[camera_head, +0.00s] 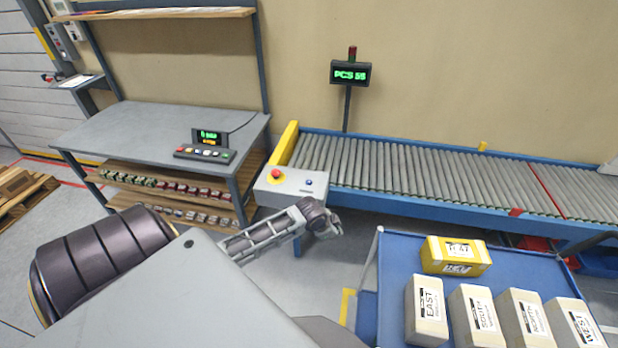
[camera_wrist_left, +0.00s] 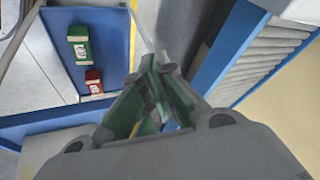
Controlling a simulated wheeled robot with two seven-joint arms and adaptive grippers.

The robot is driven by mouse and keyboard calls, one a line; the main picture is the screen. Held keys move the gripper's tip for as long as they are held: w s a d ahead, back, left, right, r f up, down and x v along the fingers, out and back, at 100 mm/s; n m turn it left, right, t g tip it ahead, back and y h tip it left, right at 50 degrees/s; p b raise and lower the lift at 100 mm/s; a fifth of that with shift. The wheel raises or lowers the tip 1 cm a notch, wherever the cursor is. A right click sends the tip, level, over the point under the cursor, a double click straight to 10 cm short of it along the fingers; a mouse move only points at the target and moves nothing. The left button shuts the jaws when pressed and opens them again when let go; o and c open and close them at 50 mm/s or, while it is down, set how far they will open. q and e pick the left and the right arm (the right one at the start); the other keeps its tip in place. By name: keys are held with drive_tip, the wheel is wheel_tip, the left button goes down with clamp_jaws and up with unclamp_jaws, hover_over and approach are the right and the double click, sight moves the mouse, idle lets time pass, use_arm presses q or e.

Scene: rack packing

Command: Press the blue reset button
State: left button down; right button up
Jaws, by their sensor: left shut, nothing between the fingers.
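The blue reset button (camera_head: 309,182) is a small round button on the right part of the top of a light grey control box (camera_head: 292,190). The box is at the near left end of the roller conveyor. A larger red button on a yellow base (camera_head: 276,175) is to its left. My left gripper (camera_head: 332,228) is below and to the right of the box in the head view, apart from the blue button. Its fingers also show in the left wrist view (camera_wrist_left: 157,66), closed together and empty. The blue button cannot be made out there. My right gripper is not in view.
A blue cart (camera_head: 395,265) with a yellow box (camera_head: 455,255) and several labelled pale boxes stands right of the gripper. The roller conveyor (camera_head: 420,170) runs behind. A grey workbench (camera_head: 140,130) is at left. The left wrist view shows a green box (camera_wrist_left: 80,45) and a red box (camera_wrist_left: 94,82).

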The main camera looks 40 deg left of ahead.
use_arm(q)
drive_tip(key=w+a+r+t, duration=0.1)
drive_tip(key=w+a+r, duration=0.3)
drive_tip(key=a, duration=0.4)
drive_tip(key=w+a+r+t+y, duration=0.1)
drive_tip(key=w+a+r, duration=0.2)
drive_tip(key=w+a, duration=0.3)
drive_tip(key=w+a+r+t, duration=0.1)
drive_tip(key=w+a+r, duration=0.3)
drive_tip(key=a, duration=0.5)
drive_tip(key=shift+w+a+r+m+y, duration=0.35)
drive_tip(key=shift+w+m+y, duration=0.05)
drive_tip(key=shift+w, duration=0.15)
drive_tip(key=shift+f, duration=0.1)
